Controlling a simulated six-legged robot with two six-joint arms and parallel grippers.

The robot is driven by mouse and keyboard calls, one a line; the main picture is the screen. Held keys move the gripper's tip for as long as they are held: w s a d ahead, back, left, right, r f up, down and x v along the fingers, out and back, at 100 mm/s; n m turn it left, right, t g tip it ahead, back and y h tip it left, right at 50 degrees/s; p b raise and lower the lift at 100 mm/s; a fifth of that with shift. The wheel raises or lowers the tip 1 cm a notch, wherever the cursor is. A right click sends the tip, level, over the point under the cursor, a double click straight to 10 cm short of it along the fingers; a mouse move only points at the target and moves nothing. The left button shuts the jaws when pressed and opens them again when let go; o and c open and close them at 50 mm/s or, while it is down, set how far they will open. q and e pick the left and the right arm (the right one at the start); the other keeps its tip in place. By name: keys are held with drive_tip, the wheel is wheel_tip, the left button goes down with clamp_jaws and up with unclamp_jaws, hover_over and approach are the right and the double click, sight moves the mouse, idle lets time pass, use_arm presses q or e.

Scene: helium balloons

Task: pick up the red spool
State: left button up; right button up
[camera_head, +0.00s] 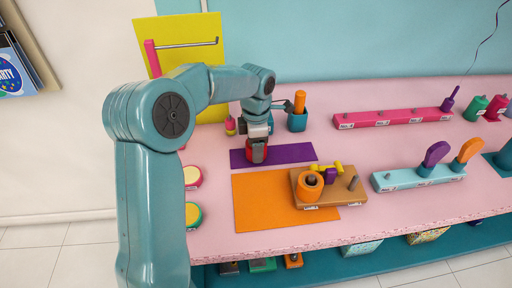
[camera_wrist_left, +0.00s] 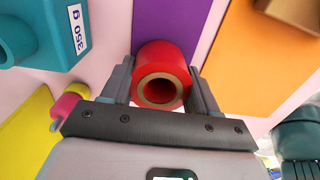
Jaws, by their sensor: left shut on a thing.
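The red spool (camera_wrist_left: 161,75) stands between the two fingers of my left gripper (camera_wrist_left: 161,92) in the left wrist view. Its brown hollow core faces the camera. The fingers press on its left and right sides. In the head view the left gripper (camera_head: 258,152) points down at the purple mat (camera_head: 295,153), with the red spool (camera_head: 250,157) partly hidden behind its fingers. I cannot tell whether the spool touches the mat. My right gripper is not in view.
An orange mat (camera_head: 262,213) lies in front, with a wooden block (camera_head: 350,195) holding an orange roll (camera_head: 310,186). A teal cup (camera_head: 297,121) stands behind the gripper. A pink rack (camera_head: 390,118) and a light blue rack (camera_head: 400,180) are to the right.

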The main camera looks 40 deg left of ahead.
use_arm(q)
wheel_tip(320, 180, up, 20)
drive_tip(key=p, duration=0.3)
drive_tip(key=shift+f, duration=0.2)
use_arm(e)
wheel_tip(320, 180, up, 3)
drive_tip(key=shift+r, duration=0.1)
